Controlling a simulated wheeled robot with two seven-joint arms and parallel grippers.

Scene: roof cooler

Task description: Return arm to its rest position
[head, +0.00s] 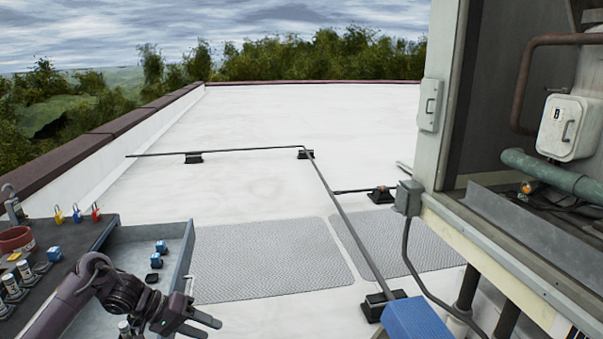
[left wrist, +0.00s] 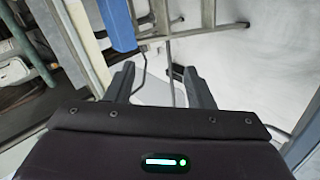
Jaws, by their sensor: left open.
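My left arm comes in from the lower left of the head view. Its gripper (head: 208,328) is in front of the grey tray's right wall, low in the picture. The two fingers are apart with nothing held between them. In the left wrist view the open gripper (left wrist: 160,82) shows both dark fingers, with only background between them. My right gripper is not in view.
A tool cart (head: 80,239) with padlocks, small cans and a tray (head: 185,262) holding blue pieces is at left. A cooler cabinet (head: 455,120) with pipes stands at right. A blue box-like piece (head: 417,319) is at the bottom. Grey walkway mats (head: 265,262) lie between.

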